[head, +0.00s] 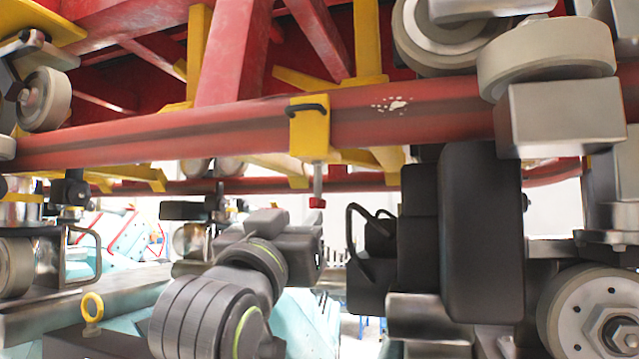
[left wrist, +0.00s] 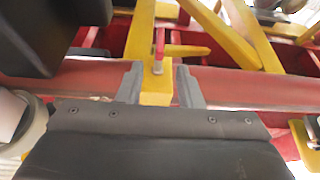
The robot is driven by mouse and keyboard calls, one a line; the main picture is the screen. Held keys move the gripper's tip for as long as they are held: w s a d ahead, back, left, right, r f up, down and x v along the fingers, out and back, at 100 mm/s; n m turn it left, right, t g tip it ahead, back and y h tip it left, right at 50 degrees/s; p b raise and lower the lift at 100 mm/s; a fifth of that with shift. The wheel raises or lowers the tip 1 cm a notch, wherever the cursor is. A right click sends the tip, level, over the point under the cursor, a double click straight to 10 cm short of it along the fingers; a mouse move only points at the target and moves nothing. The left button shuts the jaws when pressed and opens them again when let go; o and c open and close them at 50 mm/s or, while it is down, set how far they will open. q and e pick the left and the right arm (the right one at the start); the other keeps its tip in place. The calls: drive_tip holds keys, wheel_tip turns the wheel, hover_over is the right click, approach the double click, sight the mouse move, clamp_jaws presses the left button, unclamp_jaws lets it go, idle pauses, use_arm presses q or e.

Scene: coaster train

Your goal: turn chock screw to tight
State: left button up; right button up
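The yellow chock (head: 309,128) sits on the red rail in the head view, with a black handle across its upper face. Its screw (head: 318,182) hangs below it, a grey shank with a red end (head: 317,203). In the left wrist view the chock (left wrist: 156,92) and the screw's red part (left wrist: 160,42) show ahead of the palm. My left gripper (head: 300,236) is below the chock and screw in the head view. In the left wrist view its two grey fingers (left wrist: 159,82) are apart, one on each side of the chock in the picture. I cannot tell any contact.
The red rail (head: 430,112) crosses the view above my left arm. A pale wheel assembly (head: 545,60) and a grey block (head: 565,112) are at upper right. Yellow braces (left wrist: 205,28) lie near the chock.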

sight(321, 199)
use_arm(q)
drive_tip(key=p+x, duration=0.1)
drive_tip(key=x, duration=0.3)
drive_tip(key=shift+w+d+p, duration=0.2)
drive_tip(key=shift+w+p, duration=0.15)
drive_tip(key=p+x, duration=0.3)
drive_tip(key=x, duration=0.2)
drive_tip(key=shift+w, duration=0.2)
drive_tip(key=shift+w+r, duration=0.15)
drive_tip(key=shift+w, duration=0.15)
drive_tip(key=shift+w+d+p, duration=0.25)
drive_tip(key=shift+w+p, duration=0.05)
drive_tip(key=shift+w, duration=0.15)
drive_tip(key=shift+s, duration=0.1)
clamp_jaws()
